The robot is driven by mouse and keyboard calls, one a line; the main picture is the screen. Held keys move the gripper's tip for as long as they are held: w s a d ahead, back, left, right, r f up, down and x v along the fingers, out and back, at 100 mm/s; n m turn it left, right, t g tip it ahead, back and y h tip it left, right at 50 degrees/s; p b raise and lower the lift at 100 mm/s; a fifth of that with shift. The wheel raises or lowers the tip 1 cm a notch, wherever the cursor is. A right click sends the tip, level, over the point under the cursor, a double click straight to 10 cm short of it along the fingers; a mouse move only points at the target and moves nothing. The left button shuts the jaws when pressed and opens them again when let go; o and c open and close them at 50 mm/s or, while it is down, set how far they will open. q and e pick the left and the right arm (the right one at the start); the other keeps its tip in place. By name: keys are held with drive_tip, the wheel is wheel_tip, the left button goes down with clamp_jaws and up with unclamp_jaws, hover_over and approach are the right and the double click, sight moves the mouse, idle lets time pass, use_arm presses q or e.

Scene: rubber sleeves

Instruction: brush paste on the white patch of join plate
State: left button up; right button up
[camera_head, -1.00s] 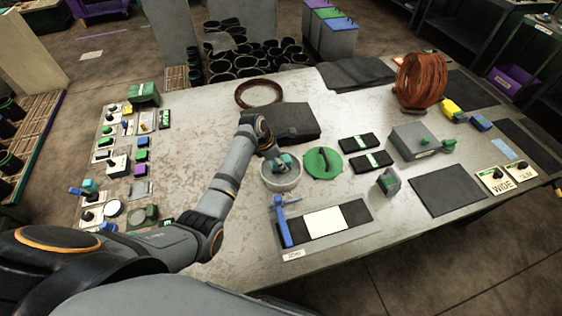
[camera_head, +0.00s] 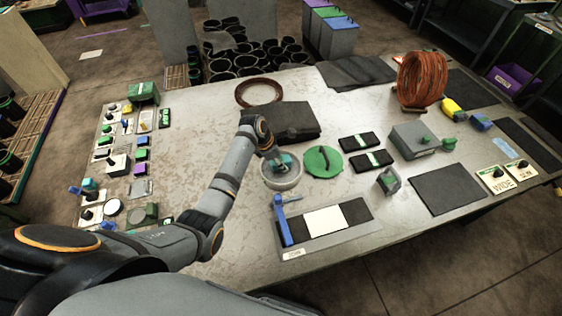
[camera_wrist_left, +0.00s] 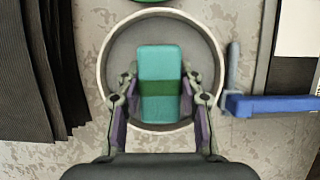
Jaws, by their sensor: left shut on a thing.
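My left gripper (camera_head: 279,163) is shut on a teal block-shaped brush handle with a green band (camera_wrist_left: 160,85). It holds the handle over the round pale pot (camera_head: 281,184); in the left wrist view the handle lies inside the outline of the pot's rim (camera_wrist_left: 104,62). The brush's lower end and any paste are hidden. The join plate (camera_head: 349,238) lies nearer the front edge, to the right of the pot, with a white patch (camera_head: 326,220) between dark areas. A blue lever (camera_head: 283,220) stands at the plate's left end. My right gripper is not in view.
A green round lid (camera_head: 322,161) lies right of the pot, and a black folded stack (camera_head: 290,122) lies behind it. A small grey-green block (camera_head: 388,181) stands right of the plate. Small parts line the table's left side; bare tabletop lies between them and my arm.

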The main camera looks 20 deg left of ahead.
sight(287, 158)
use_arm(q)
drive_tip(key=shift+s+f+p, duration=0.2)
drive_tip(key=shift+p, duration=0.3)
idle(1.6)
drive_tip(key=shift+r, duration=0.1)
drive_tip(key=r+p, duration=0.7)
drive_tip(key=p, duration=0.2)
drive_tip(key=shift+w+r, duration=0.15)
drive_tip(key=shift+w, duration=0.05)
drive_tip(key=shift+f, duration=0.2)
